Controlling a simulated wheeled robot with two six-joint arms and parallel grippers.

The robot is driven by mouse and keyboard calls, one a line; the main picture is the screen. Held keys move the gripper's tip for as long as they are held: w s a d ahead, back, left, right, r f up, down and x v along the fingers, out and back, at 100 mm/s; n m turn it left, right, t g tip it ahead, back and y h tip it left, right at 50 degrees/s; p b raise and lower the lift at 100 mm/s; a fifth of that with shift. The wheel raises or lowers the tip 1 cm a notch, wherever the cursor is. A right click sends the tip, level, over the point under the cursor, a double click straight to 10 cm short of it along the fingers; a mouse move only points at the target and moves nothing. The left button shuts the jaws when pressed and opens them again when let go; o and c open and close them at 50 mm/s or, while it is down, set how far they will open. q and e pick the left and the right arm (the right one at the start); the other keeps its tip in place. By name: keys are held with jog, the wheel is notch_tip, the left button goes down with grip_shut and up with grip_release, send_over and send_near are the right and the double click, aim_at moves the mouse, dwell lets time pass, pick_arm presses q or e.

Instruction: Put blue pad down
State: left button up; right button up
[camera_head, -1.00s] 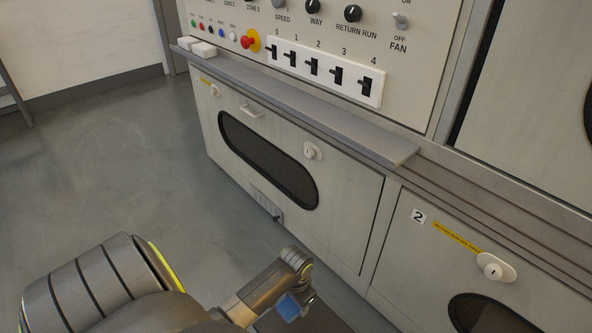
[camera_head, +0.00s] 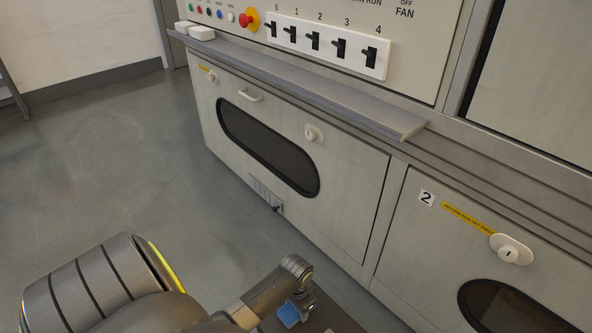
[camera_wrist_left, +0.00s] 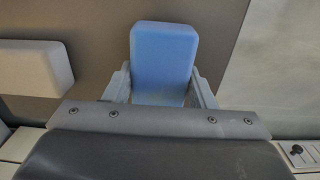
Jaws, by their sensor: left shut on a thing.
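The blue pad (camera_head: 289,315) is a small rounded block low in the head view, at the end of my left arm. In the left wrist view the blue pad (camera_wrist_left: 164,60) stands between the two grey fingers of my left gripper (camera_wrist_left: 161,88), which is shut on it. In the head view my left gripper (camera_head: 298,307) is small and partly hidden by its own wrist. A brown flat surface lies behind the pad in the wrist view; I cannot tell whether the pad touches it. My right gripper is not in view.
A pale pad (camera_wrist_left: 35,68) is left of the blue one in the wrist view. Two white pads (camera_head: 201,33) lie at the left end of the grey ledge (camera_head: 300,82). Below are cabinet doors with handles. Grey floor (camera_head: 110,170) is clear on the left.

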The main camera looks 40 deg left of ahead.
pick_arm(q)
jog(key=o, duration=1.1)
jog(key=shift+f, duration=0.1)
